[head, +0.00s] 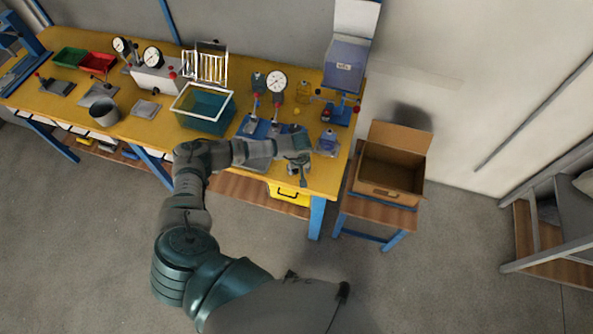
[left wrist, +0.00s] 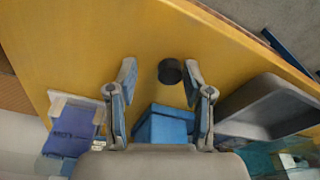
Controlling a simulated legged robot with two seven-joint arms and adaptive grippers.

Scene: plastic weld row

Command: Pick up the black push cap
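The black push cap (left wrist: 170,71) shows in the left wrist view as a small dark round piece on the yellow bench top. My left gripper (left wrist: 159,74) is open, with one finger on each side of the cap in that picture. The cap appears closer to the right finger; I cannot tell whether they touch. Nothing is held between the fingers. In the head view my left gripper (head: 300,168) is over the bench's front right part, and the cap cannot be made out there. My right gripper is not in view.
A blue block (left wrist: 165,126) lies behind the cap, between the fingers in the wrist view. A purple-blue piece (left wrist: 72,122) stands left, and a grey tray (left wrist: 270,103) right. Gauge stands (head: 276,82) and a teal basket (head: 204,109) are on the bench. An open cardboard box (head: 389,180) stands right.

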